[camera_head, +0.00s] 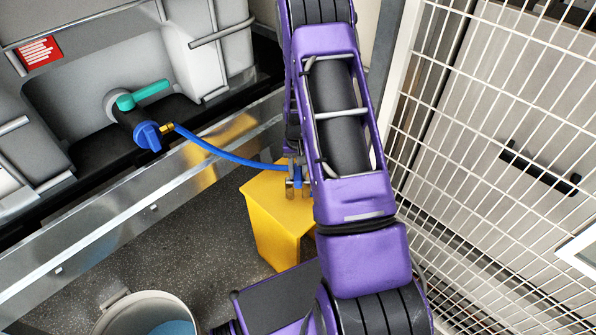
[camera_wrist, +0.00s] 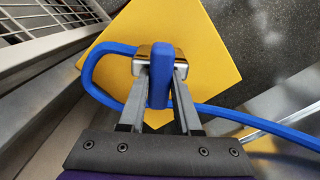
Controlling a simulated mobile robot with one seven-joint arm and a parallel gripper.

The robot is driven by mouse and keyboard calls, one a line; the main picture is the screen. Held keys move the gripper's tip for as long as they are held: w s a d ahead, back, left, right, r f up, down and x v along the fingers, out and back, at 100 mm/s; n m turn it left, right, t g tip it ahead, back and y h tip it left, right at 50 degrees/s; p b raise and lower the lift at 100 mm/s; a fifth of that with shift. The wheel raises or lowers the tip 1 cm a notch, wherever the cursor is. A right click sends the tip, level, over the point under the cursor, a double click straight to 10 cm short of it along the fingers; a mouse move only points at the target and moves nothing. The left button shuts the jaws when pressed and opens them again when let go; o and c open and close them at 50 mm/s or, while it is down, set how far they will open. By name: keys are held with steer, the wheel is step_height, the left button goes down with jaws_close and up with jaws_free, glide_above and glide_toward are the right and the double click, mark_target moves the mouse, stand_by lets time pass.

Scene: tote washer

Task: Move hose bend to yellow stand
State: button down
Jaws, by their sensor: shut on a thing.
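The blue hose runs from a blue valve cap (camera_head: 148,135) on the white tank to my gripper (camera_head: 297,185). In the wrist view, my gripper (camera_wrist: 158,88) is shut on the hose bend (camera_wrist: 158,78), a thick blue piece between its fingers. The hose loops round on the left and passes behind the fingers to the right. The yellow stand (camera_head: 272,220) is a box on the floor. Its flat top (camera_wrist: 205,50) fills the middle of the wrist view beneath the bend. I cannot tell whether the bend touches the top. My arm hides part of the stand.
A metal rail (camera_head: 110,225) runs along the tank's front. A white wire mesh fence (camera_head: 480,130) stands at the right. A round bucket (camera_head: 150,312) with blue contents is on the floor at the lower left. Dark speckled floor (camera_head: 195,230) is clear between the rail and the stand.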

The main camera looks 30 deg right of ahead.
steer(key=shift+f, duration=0.7)
jaws_free()
stand_by(0.7)
stand_by(0.4)
steer(key=shift+r+p, duration=2.65)
steer(key=shift+r, duration=1.85)
